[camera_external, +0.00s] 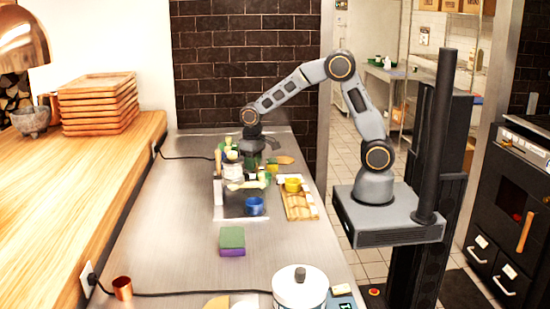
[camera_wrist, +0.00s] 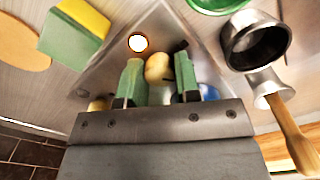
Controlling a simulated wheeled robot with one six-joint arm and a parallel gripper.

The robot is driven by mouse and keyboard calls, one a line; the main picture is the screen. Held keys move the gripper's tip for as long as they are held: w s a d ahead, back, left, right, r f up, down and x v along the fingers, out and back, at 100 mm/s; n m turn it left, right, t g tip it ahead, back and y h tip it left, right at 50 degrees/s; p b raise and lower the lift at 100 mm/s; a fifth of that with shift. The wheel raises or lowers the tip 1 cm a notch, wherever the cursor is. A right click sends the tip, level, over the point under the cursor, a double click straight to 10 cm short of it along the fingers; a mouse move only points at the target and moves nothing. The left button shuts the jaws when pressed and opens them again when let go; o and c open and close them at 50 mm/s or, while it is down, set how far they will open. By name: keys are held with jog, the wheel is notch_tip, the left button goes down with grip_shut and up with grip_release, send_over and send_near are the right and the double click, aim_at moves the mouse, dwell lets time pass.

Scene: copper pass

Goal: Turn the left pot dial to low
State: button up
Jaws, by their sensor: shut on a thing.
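A white pot (camera_external: 300,287) with a pale lid and dark knob stands at the near end of the steel counter, cut off by the bottom edge. I cannot make out a dial on it, nor tell whether it is the left pot. My gripper (camera_external: 252,150) is far from it, low over the cluttered far part of the counter. In the wrist view, my gripper's green fingers (camera_wrist: 158,80) stand either side of a tan rounded thing (camera_wrist: 158,67), and the gripper is shut on it. Its lower part is hidden behind the gripper body.
A tray (camera_external: 226,208) holds a blue cup (camera_external: 254,206). A wooden board (camera_external: 300,205) lies beside it. A green and purple sponge (camera_external: 232,240) and copper cup (camera_external: 122,288) are nearer. Mid-counter left is clear.

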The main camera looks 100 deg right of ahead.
aim_at(257, 172)
jog(key=shift+m, duration=0.6)
jog(key=o, duration=0.9)
notch_tip(257, 172, up, 14)
jog(key=shift+f, duration=0.1)
dwell(0.7)
jog(key=s+a+f+n+t, duration=0.1)
jog(key=s+a+n, duration=0.1)
jog(key=s+a, duration=0.2)
jog(key=s+a+f+n+t, duration=0.1)
jog(key=s+a+n, duration=0.2)
jog(key=s, duration=0.4)
jog(key=s+a+f+n+t, duration=0.1)
jog(key=s+a+n, duration=0.1)
jog(key=s+a, duration=0.3)
jog(key=shift+s+a+f+n+t, duration=0.15)
jog(key=shift+s+a+n+t, duration=0.15)
jog(key=shift+t, duration=0.1)
